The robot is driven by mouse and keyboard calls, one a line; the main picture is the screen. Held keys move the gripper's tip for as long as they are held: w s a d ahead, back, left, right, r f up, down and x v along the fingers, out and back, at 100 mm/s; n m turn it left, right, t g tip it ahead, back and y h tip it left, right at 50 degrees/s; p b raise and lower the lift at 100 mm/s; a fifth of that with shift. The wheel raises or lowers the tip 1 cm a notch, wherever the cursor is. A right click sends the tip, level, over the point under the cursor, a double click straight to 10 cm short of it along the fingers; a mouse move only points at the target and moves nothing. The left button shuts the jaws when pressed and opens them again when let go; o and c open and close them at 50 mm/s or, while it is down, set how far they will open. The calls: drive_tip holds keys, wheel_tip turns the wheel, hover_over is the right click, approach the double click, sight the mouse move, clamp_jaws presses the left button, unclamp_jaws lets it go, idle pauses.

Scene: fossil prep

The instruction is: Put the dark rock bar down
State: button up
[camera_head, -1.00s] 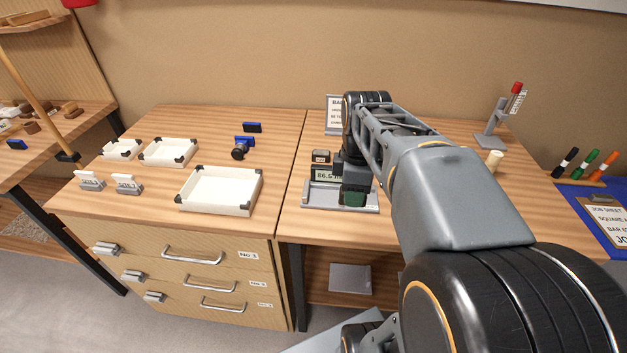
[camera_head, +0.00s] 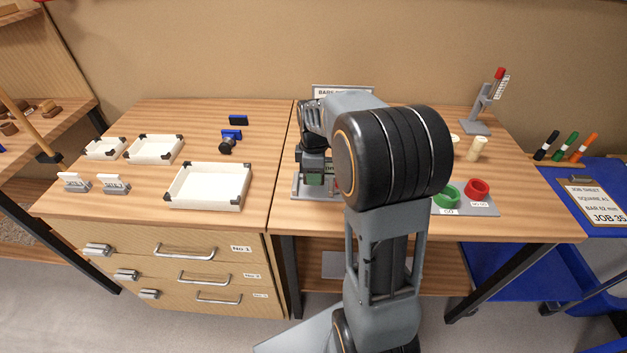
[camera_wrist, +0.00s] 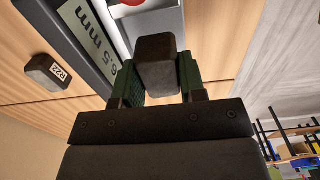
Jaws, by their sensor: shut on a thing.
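The dark rock bar (camera_wrist: 157,62) is between the green-padded fingers of my gripper (camera_wrist: 160,82) in the wrist view. My gripper is shut on it, one pad on each side. In the head view my gripper (camera_head: 314,178) is low over the grey measuring stand (camera_head: 299,187) on the right-hand bench, and the bar is hidden there. The stand's display (camera_wrist: 92,35) reads about "8.5 mm" in the wrist view, its first part cut off. I cannot tell whether the bar touches the stand.
A small dark block marked R22 (camera_wrist: 47,72) lies beside the display. White trays (camera_head: 208,187) stand on the left bench, with a blue-handled stamp (camera_head: 230,141) behind. Green (camera_head: 446,198) and red (camera_head: 477,188) cups stand at the front right. A clipboard (camera_head: 597,200) lies far right.

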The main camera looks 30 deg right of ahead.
drive_tip(key=shift+w+f, duration=0.15)
drive_tip(key=shift+f, duration=0.1)
drive_tip(key=shift+w+f, duration=0.1)
drive_tip(key=shift+f, duration=1.45)
drive_tip(key=shift+f, duration=0.1)
drive_tip(key=shift+f, duration=0.15)
drive_tip(key=o, duration=0.7)
